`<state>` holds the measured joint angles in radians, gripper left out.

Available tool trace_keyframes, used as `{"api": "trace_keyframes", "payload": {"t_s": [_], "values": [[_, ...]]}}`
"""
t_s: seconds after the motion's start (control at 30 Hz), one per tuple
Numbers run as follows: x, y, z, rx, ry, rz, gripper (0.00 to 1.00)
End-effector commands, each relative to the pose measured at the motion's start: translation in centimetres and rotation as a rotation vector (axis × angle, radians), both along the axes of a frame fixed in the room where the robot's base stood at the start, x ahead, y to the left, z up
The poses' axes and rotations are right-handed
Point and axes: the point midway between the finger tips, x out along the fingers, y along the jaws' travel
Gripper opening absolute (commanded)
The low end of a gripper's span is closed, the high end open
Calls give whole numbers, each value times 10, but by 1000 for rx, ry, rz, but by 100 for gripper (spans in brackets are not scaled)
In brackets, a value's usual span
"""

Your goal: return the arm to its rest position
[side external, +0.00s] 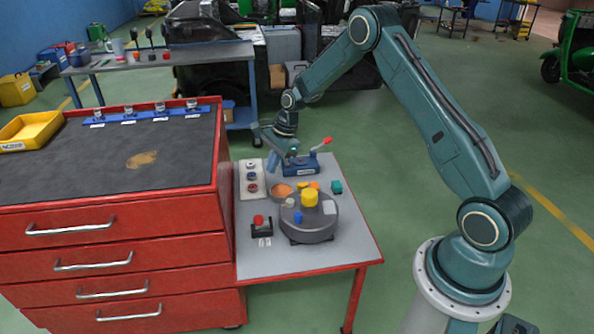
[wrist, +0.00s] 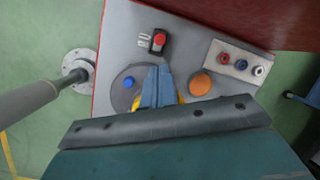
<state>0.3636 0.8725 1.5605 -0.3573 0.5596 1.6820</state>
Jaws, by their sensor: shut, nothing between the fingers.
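My arm reaches from its base at the right over the small grey table (side external: 258,267). My gripper (side external: 272,168) hangs above the table's back part in the side view, near a blue device with a red-tipped lever (side external: 300,167). In the wrist view my gripper's blue fingers (wrist: 158,70) are together with nothing between them.
A red drawer cabinet (side external: 110,252) stands directly left. Open green floor lies behind and right.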

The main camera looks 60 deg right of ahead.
Motion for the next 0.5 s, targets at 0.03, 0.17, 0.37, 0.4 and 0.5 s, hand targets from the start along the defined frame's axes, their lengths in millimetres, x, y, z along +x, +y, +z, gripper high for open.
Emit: {"api": "trace_keyframes", "payload": {"t_s": [0.03,0.17,0.37,0.4,0.5], "values": [[-2,5,17,-19,-18,41,0],[-11,15,53,-68,-53,150,0],[-31,31,105,-144,-104,316,0],[-35,34,115,-159,-115,349,0],[-48,42,138,-196,-138,430,0]]}}
